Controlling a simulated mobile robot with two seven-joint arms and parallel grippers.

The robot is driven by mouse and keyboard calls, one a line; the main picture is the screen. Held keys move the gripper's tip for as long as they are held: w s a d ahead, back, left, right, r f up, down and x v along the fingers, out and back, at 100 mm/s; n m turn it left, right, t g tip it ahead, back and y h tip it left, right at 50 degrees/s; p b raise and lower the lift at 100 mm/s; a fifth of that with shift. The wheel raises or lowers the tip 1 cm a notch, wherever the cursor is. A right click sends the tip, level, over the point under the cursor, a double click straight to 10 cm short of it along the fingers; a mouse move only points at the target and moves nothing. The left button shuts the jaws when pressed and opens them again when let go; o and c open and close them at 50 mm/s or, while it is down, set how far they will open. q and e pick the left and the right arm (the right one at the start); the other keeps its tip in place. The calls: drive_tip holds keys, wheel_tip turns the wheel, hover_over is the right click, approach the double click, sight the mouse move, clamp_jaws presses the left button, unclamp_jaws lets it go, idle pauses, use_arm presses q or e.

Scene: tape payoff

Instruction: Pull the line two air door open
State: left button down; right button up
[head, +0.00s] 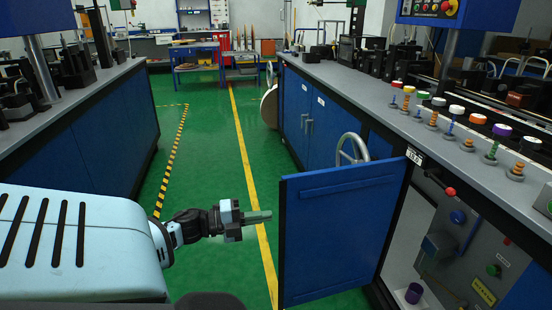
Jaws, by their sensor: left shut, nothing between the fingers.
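The blue air door (335,236) stands swung out from the right-hand bench, its panel facing me across the aisle. The cabinet opening (420,235) to its right shows a grey interior with valves, knobs and a yellow label. A small white label (414,156) sits on the frame above the opening; its text is too small to read. My left gripper (268,216) is shut and empty, just left of the door's free edge, with a small gap seen between them. My right gripper is out of view.
The right bench (340,85) carries a row of coloured-top knobs (457,110). A grey handwheel (352,150) is behind the door. The left bench (100,140) lines the other side. The green aisle floor (205,150) between them is clear.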

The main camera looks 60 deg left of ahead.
use_arm(q)
drive_tip(key=s+a, duration=0.1)
drive_tip(key=s, duration=0.1)
drive_tip(key=s+a, duration=0.2)
drive_tip(key=shift+d, duration=0.1)
idle(0.3)
